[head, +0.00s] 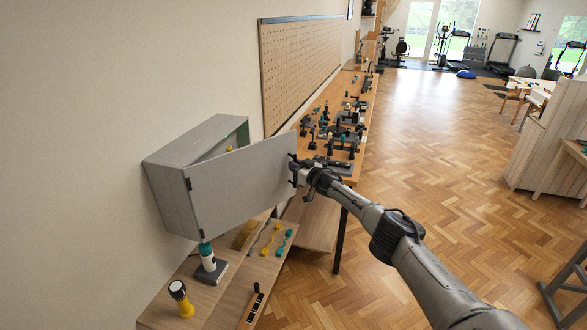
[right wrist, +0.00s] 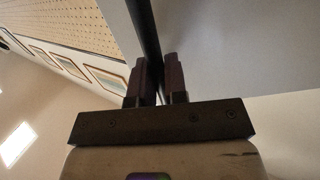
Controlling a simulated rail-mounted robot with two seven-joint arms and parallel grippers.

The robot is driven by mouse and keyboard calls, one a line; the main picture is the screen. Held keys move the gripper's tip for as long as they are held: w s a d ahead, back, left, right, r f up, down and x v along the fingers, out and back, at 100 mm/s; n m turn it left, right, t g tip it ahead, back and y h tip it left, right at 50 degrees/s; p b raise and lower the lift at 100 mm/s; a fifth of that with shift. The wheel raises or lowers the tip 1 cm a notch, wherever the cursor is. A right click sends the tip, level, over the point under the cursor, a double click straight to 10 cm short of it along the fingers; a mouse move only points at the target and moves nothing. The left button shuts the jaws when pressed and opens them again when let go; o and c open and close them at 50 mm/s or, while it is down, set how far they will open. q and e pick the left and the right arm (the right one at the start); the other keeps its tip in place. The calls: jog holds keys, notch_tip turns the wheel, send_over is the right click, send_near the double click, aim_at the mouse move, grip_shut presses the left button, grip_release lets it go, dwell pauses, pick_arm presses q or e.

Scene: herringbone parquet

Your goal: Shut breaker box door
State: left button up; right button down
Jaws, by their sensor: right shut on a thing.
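The grey breaker box (head: 190,165) is fixed to the wall at the left in the head view. Its grey door (head: 245,185) stands partly open, hinged at the near side, with a gap to the box at the far side. My right gripper (head: 294,170) is at the door's free edge. The right gripper is shut on the door. The inside of the box is mostly hidden by the door. My left gripper is not in view.
Below the box, a wooden bench (head: 215,300) holds a yellow flashlight (head: 181,298), a teal-and-white tool (head: 208,260) and several small tools. A longer workbench (head: 345,170) with many dark tools stands behind the door. A pegboard (head: 300,60) hangs on the wall. The parquet floor (head: 430,150) at right is open.

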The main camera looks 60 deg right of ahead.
jog(key=c, duration=1.4)
grip_release()
jog(key=shift+c, duration=0.2)
jog(key=shift+s, duration=0.1)
jog(key=p+v, duration=0.1)
jog(key=v, duration=1.2)
jog(key=shift+s, duration=0.25)
jog(key=shift+a, duration=0.15)
